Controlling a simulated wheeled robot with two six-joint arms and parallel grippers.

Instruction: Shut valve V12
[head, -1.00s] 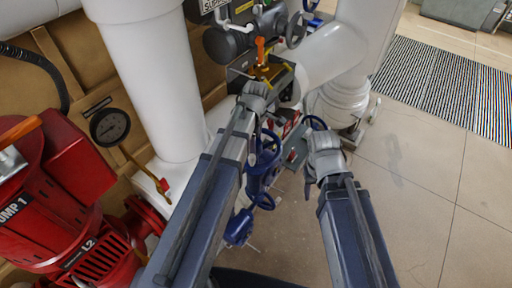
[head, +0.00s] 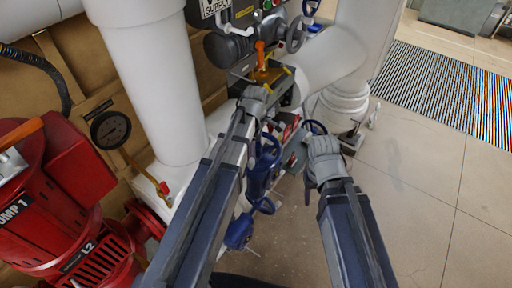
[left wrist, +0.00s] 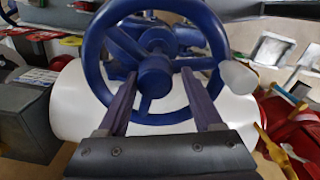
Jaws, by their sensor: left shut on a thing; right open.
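My left gripper (left wrist: 158,108) is shut on a blue handwheel (left wrist: 153,76) in the left wrist view, with its two fingers reaching across the lower rim, one on each side of the hub. The wheel has spokes and a pale knob (left wrist: 238,77) at its right. In the head view my left gripper (head: 264,112) is among the pipework, its fingertips mostly hidden. Blue valves (head: 262,172) show just below it. My right gripper (head: 305,160) is open beside the valves, near another blue wheel (head: 316,127). No V12 label is readable.
A red pump (head: 60,205) and a round gauge (head: 110,130) stand at left. Thick white pipes (head: 150,85) rise beside the valves. An orange-handled valve (head: 261,56) sits above my left gripper. Clear floor (head: 410,190) lies at right, with a striped mat (head: 440,90) behind.

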